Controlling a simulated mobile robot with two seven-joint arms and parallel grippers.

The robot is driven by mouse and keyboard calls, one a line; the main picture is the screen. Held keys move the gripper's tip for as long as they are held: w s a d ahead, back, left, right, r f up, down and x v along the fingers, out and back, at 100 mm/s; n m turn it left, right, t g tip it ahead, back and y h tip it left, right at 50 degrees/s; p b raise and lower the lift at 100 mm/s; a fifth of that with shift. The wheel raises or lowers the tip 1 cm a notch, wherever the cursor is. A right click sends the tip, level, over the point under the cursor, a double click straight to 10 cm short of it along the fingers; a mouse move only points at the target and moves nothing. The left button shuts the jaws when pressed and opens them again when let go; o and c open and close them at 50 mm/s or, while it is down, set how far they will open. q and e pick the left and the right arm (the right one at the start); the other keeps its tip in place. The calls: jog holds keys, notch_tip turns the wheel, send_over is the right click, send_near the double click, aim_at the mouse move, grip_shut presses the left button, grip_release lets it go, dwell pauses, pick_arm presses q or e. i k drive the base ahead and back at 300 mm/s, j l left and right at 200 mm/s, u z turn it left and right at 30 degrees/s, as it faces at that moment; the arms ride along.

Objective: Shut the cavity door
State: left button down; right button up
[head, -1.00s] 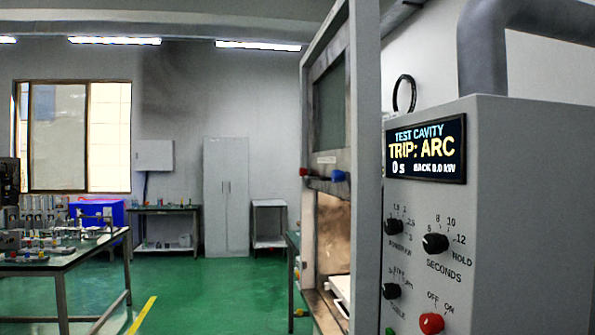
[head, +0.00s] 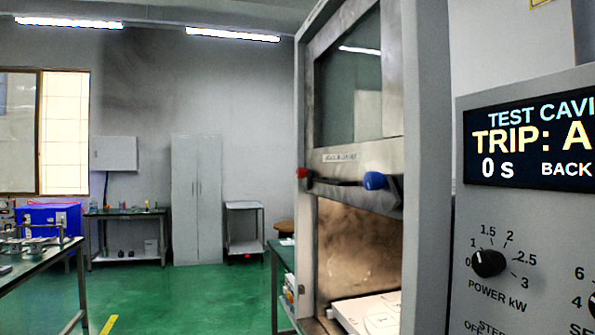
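The cavity door (head: 350,100) is a metal-framed panel with a dark glass window, on the front of the tall grey cabinet in the head view. It stands raised, and the cavity opening (head: 355,245) shows below its lower edge. A dark handle bar (head: 338,182) runs along the door's bottom, with a red end (head: 304,173) at left and a blue end (head: 374,181) at right. Inside the opening are a brownish, stained wall and a white plate (head: 370,313) on the floor. Neither of my grippers is in view.
A grey control panel (head: 520,225) at right has a display (head: 530,140) with "TRIP: A", cut off, and a power knob (head: 488,263). Green benches, a grey locker (head: 197,200) and a cart (head: 245,230) stand behind at left. Green floor (head: 170,300) is clear there.

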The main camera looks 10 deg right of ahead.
aim_at(338, 171)
jog(key=i+j, duration=0.25)
jog(key=i, duration=0.25)
jog(key=i+j, duration=0.25)
jog(key=i, duration=0.25)
jog(key=i+j+z, duration=0.15)
jog(key=z, duration=0.2)
jog(key=i+j+z, duration=0.2)
jog(key=z, duration=0.2)
jog(key=i, duration=0.1)
